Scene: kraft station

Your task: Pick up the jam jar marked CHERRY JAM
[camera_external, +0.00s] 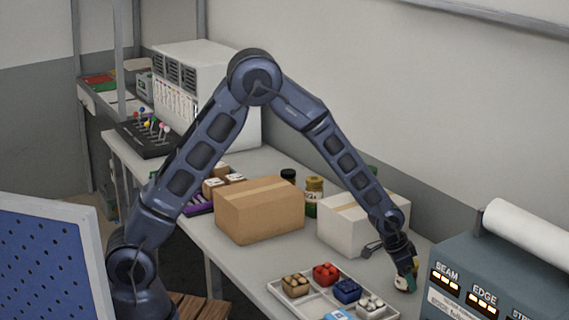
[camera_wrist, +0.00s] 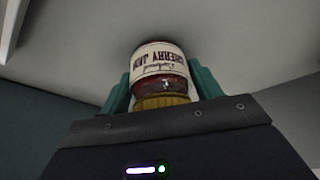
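The jam jar marked CHERRY JAM (camera_wrist: 160,70) shows in the wrist view, with a cream label, dark red contents and a gold lid. Its lid end points toward my gripper, and the label reads upside down there. My gripper (camera_wrist: 162,95) has its teal fingers against both sides of the jar, with no clear gap. In the external view my gripper (camera_external: 407,278) is low at the right end of the bench, and a small part of the jar (camera_external: 402,284) shows at its fingers. I cannot tell whether the jar touches the bench.
A compartment tray (camera_external: 273,284) with small colored items is left of my gripper. A white box (camera_external: 340,234) and brown carton (camera_external: 260,213) stand behind. Other jars (camera_external: 314,190) are between them. A machine labelled SEAM and EDGE (camera_external: 500,278) is close on the right.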

